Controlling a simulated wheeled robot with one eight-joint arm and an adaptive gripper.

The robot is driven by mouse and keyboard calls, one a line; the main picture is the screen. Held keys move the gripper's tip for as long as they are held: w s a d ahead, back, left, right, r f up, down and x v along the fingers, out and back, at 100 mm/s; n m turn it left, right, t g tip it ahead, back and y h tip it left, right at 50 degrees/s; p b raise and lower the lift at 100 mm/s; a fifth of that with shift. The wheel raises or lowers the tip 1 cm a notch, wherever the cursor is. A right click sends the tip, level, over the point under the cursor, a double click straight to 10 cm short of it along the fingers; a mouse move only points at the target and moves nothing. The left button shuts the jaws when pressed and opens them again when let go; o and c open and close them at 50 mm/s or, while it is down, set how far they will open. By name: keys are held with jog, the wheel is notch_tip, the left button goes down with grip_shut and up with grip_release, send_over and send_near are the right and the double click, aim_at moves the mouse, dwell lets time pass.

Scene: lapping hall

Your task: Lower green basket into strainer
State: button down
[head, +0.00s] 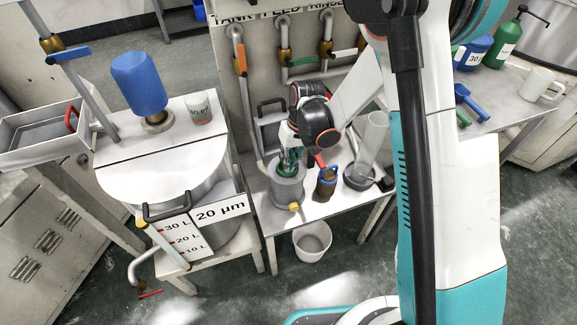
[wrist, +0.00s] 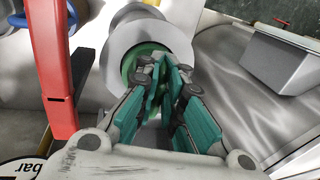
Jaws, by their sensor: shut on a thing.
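The green basket (head: 289,168) is at the mouth of the grey cylindrical strainer (head: 288,190) on the small white table. My gripper (head: 290,155) is above the strainer, pointing down, with its fingers closed on the basket. In the wrist view, the basket (wrist: 130,66) shows as a green round shape inside the pale ring of the strainer (wrist: 175,42). My gripper's teal fingers (wrist: 160,80) reach into this ring and hide much of the basket. How deep the basket sits cannot be told.
A dark bottle with a blue top (head: 326,182) and a clear cylinder on a dark base (head: 372,145) stand right of the strainer. A large white tank (head: 165,185) stands to the left. A white bucket (head: 312,241) is below the table. A red handle (wrist: 52,75) shows close by.

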jog(key=shift+f, duration=0.9)
jog(key=shift+f+b, duration=0.25)
jog(key=shift+b, duration=0.1)
jog(key=c, duration=1.7)
grip_release()
jog(key=shift+r, duration=0.1)
